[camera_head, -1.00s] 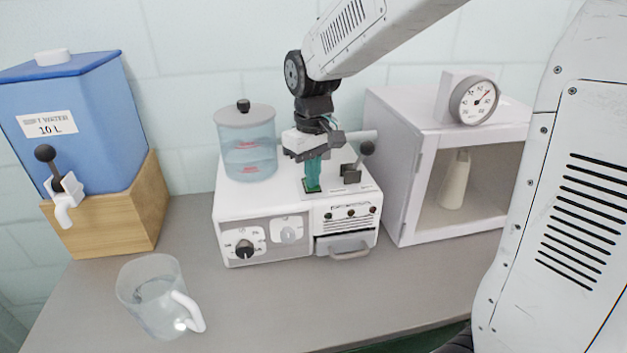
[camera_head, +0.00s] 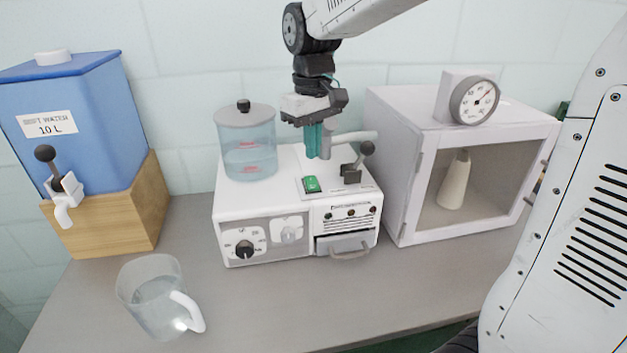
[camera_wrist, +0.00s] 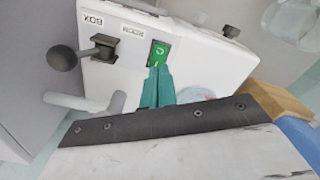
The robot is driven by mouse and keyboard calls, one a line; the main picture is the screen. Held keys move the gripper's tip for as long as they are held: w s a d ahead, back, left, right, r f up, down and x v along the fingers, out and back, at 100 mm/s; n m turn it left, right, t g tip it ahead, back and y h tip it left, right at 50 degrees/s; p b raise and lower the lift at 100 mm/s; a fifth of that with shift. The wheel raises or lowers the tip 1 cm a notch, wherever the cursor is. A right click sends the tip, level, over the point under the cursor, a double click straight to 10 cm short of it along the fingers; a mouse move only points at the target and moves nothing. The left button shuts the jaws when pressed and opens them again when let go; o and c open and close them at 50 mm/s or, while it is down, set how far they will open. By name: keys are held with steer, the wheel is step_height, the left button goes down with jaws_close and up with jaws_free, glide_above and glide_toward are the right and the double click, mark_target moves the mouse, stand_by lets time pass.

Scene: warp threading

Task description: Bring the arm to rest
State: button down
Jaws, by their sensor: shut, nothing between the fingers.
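My gripper (camera_head: 313,154) hangs pointing down above the white machine (camera_head: 226,205), with its teal fingers together and nothing between them. In the wrist view the fingers (camera_wrist: 157,88) are side by side, and their tips show just by the green switch (camera_wrist: 158,54). In the head view the green switch (camera_head: 311,184) lies on the machine's top, a little below the fingertips, with a visible gap. My arm comes down from the top of the picture.
A clear tank (camera_head: 249,150) and a black-knobbed lever (camera_head: 366,149) stand on the machine. A white cabinet (camera_head: 405,190) with a gauge (camera_head: 474,101) is right. A blue water container (camera_head: 75,120) and a clear jug (camera_head: 150,300) are left. The front counter (camera_head: 280,305) is clear.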

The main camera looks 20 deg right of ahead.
stand_by(0.5)
steer(key=shift+m+g, duration=0.3)
steer(key=shift+m, duration=0.3)
steer(key=s, duration=0.1)
steer(key=s+f, duration=0.1)
steer(key=s, duration=0.2)
steer(key=shift+s+d+f, duration=0.1)
steer(key=shift+d+f, duration=0.2)
steer(key=shift+f, duration=0.05)
steer(key=s+d+m+t, duration=0.1)
steer(key=s+d+m, duration=0.1)
steer(key=s, duration=1.8)
steer(key=shift+s+d+m+t, duration=0.3)
steer(key=shift+s+d+t, duration=0.1)
steer(key=shift+d, duration=0.2)
steer(key=shift+f, duration=0.1)
